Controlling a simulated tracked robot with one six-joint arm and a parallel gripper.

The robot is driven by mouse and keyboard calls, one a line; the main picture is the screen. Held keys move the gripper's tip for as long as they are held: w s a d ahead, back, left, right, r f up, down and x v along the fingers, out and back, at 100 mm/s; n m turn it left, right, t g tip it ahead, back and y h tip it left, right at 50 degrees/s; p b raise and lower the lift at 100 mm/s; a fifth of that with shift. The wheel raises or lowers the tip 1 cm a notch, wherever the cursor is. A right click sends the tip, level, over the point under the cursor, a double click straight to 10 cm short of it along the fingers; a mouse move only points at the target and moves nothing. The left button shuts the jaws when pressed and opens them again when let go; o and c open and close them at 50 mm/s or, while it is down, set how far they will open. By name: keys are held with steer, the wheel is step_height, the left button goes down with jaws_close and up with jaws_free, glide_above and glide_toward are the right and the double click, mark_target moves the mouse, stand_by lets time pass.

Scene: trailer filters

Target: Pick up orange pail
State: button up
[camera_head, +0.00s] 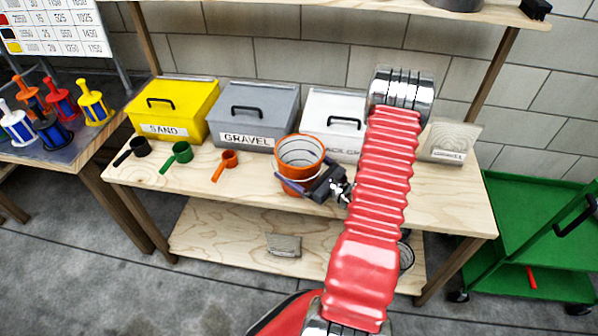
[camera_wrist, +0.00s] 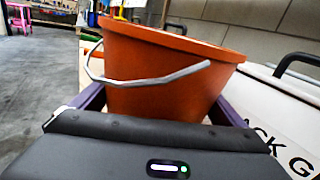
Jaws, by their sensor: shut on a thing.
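The orange pail (camera_head: 297,166) is at the middle of the wooden workbench, in front of the gravel box and the white box. It is upright and looks empty inside. My gripper (camera_head: 300,184) reaches it from the right, with its jaws around the pail's sides, shut on it. In the wrist view the pail (camera_wrist: 165,75) fills the middle, with its grey wire handle hanging across the near side. The purple fingers (camera_wrist: 165,108) lie on both sides of the pail. Whether the pail's base touches the bench is hidden.
Behind stand a yellow sand box (camera_head: 185,108), a grey gravel box (camera_head: 255,115) and a white box (camera_head: 333,112). Black, green and orange scoops (camera_head: 225,165) lie left of the pail. A green cart (camera_head: 540,235) stands at right. A shelf (camera_head: 300,4) runs above.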

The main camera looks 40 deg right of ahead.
steer(key=shift+r, duration=0.2)
steer(key=shift+r, duration=4.8)
